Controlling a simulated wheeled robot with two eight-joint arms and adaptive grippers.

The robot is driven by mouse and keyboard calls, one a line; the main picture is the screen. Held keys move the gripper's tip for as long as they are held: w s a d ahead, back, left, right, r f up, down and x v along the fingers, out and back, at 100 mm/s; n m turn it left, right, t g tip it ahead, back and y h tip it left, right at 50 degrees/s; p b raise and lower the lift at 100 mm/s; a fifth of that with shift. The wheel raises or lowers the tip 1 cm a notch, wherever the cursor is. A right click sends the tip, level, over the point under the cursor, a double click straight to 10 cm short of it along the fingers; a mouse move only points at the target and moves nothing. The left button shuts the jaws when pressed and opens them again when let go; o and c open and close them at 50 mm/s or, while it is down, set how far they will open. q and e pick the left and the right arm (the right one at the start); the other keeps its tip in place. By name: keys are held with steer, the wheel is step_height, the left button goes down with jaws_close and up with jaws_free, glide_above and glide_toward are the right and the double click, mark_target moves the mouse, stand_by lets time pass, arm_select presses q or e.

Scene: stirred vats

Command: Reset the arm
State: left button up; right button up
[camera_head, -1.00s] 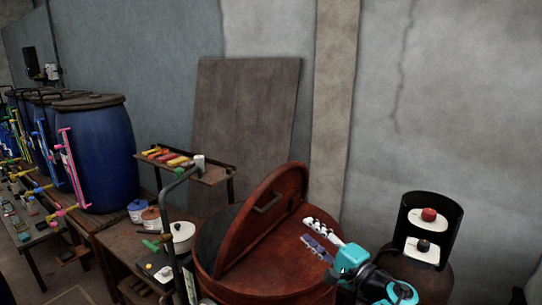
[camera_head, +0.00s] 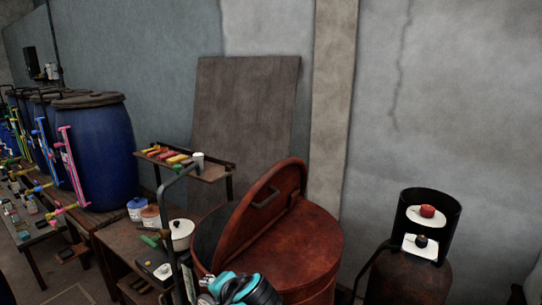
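My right arm shows at the bottom centre of the head view, in front of the rusty red vat (camera_head: 318,262). Only its teal and black end part is in view, and my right gripper (camera_head: 212,284) is small and partly cut off by the lower edge. I cannot tell whether its fingers are open or shut, and I see nothing held in them. The vat's hinged lid half (camera_head: 262,208) stands raised, with a dark opening to its left. My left gripper is not in view.
A small shelf (camera_head: 210,172) with coloured blocks and a white cup stands behind the vat. A side table (camera_head: 118,240) holds lidded pots. Blue barrels (camera_head: 100,150) line the left wall. A gas cylinder (camera_head: 410,280) with red and black knobs stands at right.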

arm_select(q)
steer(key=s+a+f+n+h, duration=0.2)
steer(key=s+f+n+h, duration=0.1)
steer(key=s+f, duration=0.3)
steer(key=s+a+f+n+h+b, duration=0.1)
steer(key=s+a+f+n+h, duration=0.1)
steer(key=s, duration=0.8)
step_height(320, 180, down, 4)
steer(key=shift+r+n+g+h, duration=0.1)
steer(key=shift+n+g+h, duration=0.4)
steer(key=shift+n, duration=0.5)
